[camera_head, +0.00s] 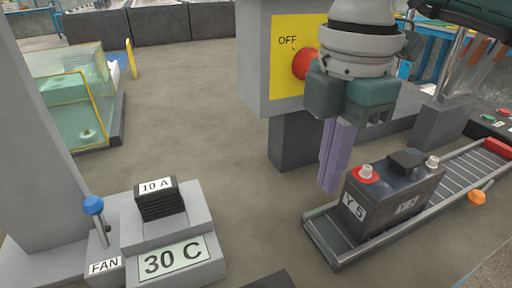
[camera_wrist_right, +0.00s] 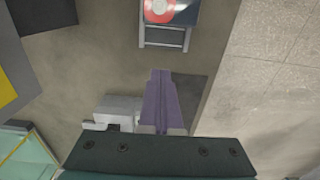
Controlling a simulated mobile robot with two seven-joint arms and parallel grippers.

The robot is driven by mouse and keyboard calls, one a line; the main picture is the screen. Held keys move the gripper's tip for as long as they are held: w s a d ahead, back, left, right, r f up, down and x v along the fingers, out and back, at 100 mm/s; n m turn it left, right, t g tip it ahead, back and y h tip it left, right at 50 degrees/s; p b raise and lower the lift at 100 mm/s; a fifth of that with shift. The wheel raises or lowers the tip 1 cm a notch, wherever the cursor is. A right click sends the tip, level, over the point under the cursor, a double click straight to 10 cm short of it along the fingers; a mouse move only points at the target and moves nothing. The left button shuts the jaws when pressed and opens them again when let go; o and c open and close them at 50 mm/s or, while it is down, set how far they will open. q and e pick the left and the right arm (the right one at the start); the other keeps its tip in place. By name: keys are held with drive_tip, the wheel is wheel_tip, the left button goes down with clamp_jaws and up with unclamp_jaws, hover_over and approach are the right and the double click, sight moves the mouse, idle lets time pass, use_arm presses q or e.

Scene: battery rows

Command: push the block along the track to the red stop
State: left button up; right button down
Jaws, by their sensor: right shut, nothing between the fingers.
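The block is a dark grey battery marked Y 5 (camera_head: 392,200), with a red-ringed terminal on top. It sits upright on the grey track (camera_head: 345,262), near the track's near-left end. The red stop (camera_head: 498,147) is at the track's far-right end. My right gripper (camera_head: 331,188) is shut and empty, its purple fingers pointing down just left of the battery. In the right wrist view the shut fingers (camera_wrist_right: 161,75) show apart from the battery (camera_wrist_right: 174,12), with the track's end (camera_wrist_right: 165,44) between. My left gripper is not in view.
A grey post with a yellow OFF panel (camera_head: 287,75) and red button (camera_head: 305,64) stands behind my right gripper. An orange knob (camera_head: 477,197) is beside the track. A 30 C box (camera_head: 172,258) and blue-knobbed FAN lever (camera_head: 94,206) are at left. The floor between is clear.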

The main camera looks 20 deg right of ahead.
sight(337, 229)
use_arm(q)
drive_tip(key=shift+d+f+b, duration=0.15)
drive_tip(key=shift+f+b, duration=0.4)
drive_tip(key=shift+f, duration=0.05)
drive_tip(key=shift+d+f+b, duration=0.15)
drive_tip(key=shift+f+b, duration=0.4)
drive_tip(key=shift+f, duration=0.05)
use_arm(e)
wheel_tip(337, 229, down, 9)
drive_tip(key=shift+d+f, duration=0.15)
drive_tip(key=shift+f, duration=0.05)
drive_tip(key=d, duration=0.3)
drive_tip(key=shift+f, duration=0.25)
drive_tip(key=shift+w+d, duration=0.1)
drive_tip(key=shift+d, duration=0.25)
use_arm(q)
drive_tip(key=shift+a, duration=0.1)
use_arm(e)
drive_tip(key=shift+d, duration=0.15)
